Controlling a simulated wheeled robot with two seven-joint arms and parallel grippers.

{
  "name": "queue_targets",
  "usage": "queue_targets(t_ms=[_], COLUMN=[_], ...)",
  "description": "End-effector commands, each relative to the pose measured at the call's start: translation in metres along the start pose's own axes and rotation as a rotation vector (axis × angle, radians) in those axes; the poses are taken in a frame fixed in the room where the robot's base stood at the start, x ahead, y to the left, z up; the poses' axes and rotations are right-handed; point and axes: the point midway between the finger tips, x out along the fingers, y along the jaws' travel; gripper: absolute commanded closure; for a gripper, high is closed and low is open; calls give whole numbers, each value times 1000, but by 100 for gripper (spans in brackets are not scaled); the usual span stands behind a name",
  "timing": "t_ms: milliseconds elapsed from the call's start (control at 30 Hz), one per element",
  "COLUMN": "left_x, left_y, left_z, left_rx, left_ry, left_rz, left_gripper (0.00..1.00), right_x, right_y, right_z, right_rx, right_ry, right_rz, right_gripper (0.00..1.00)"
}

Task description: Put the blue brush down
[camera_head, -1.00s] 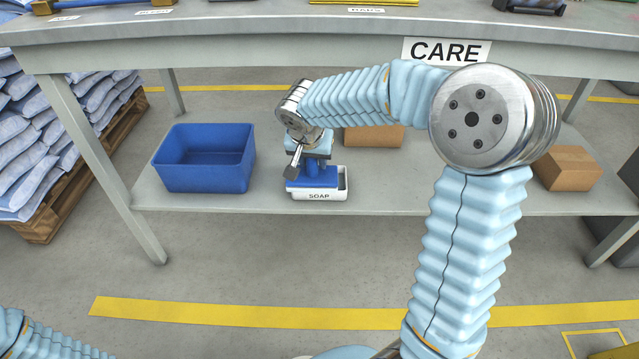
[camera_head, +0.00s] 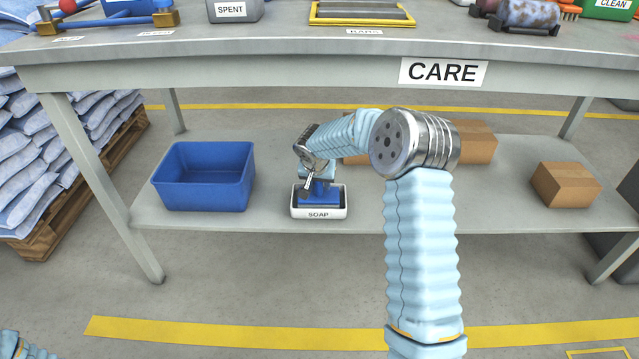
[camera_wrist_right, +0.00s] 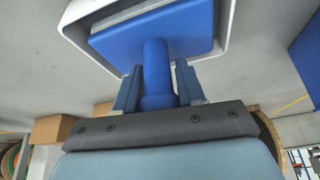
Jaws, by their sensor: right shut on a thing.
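The blue brush (camera_head: 320,197) is upright within the rim of the white tray labelled SOAP (camera_head: 318,214), on the table's lower shelf. My right gripper (camera_head: 316,184) is above the tray, shut on the brush's handle. In the right wrist view, the round blue handle (camera_wrist_right: 156,75) stands between the two fingers, and the brush's wide block (camera_wrist_right: 150,37) lies inside the white rim (camera_wrist_right: 86,10). Pale bristles show partly beyond the block. I cannot tell whether they touch the tray's floor. My left gripper is not in view; only part of my left arm shows at the lower left.
A blue bin (camera_head: 203,178) stands left of the tray on the shelf (camera_head: 270,222). Cardboard boxes stand behind my right arm (camera_head: 475,142) and at the right (camera_head: 566,185). The tabletop (camera_head: 280,42) overhangs the shelf. Bare shelf lies between bin and tray.

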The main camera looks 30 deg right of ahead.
Motion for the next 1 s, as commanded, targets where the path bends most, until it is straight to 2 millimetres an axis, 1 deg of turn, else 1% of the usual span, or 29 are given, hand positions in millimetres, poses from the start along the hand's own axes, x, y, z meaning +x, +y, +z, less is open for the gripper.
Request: queue_targets(t_ms=[200,367,400,533,767,867,900,933,1000], left_x=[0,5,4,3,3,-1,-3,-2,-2], left_y=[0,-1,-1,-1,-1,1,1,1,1], left_z=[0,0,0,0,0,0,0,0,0], left_rx=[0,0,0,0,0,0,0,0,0], left_ry=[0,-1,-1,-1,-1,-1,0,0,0], left_rz=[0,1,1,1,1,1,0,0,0], left_gripper=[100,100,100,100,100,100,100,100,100], right_x=[0,4,3,3,2,-1,-3,-6,-19], right_y=[0,0,0,0,0,0,0,0,0], right_z=[0,2,1,1,1,0,-1,-1,-1], right_rx=[0,0,0,0,0,0,0,0,0], right_ry=[2,2,1,1,1,1,1,3,4], right_rz=[-1,-1,0,0,0,0,0,-1,-1], right_gripper=[90,90,55,36,36,36,36,36,36])
